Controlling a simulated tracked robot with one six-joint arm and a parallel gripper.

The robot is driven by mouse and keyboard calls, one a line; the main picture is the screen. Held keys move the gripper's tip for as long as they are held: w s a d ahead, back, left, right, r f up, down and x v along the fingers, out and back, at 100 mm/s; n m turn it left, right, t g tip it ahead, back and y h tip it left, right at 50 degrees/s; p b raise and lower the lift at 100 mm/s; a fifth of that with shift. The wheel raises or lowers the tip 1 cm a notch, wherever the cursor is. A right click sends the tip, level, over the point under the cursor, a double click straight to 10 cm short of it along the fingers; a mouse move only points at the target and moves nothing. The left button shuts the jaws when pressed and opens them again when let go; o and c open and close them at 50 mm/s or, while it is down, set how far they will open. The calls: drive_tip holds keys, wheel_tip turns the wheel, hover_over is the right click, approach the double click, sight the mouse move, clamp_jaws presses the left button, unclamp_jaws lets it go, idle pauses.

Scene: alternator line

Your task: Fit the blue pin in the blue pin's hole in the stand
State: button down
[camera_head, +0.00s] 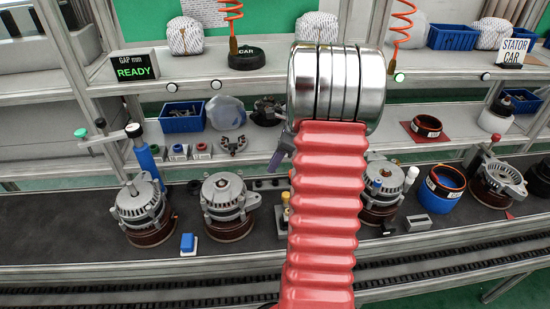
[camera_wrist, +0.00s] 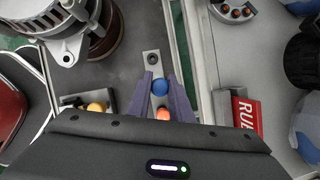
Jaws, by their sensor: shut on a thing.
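In the wrist view my gripper (camera_wrist: 160,77) is shut on the blue pin (camera_wrist: 160,87), with its round blue head between the two purple-grey fingers. The pin is over the light grey stand (camera_wrist: 154,72), a narrow strip with an open dark hole (camera_wrist: 152,58) just beyond the fingertips. An orange-red round top (camera_wrist: 163,114) shows between the fingers, closer to the palm. The pin's lower end is hidden, so I cannot tell whether it is in a hole. In the head view my red arm covers most of this spot; part of my gripper (camera_head: 281,153) shows left of it.
In the wrist view an alternator (camera_wrist: 62,30) stands at upper left, and a yellow-topped piece (camera_wrist: 97,107) sits at left. A red block (camera_wrist: 246,112) lies on the shelf at right.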

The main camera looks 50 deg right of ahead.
drive_tip(key=shift+f, duration=1.35)
drive_tip(key=shift+f, duration=1.35)
idle(1.2)
drive_tip(key=c, duration=1.5)
unclamp_jaws()
drive_tip(key=shift+r, duration=0.1)
drive_tip(key=v, duration=1.3)
drive_tip(key=shift+s+d+r, duration=0.1)
drive_tip(key=shift+s+r, duration=0.05)
drive_tip(key=shift+r, duration=0.1)
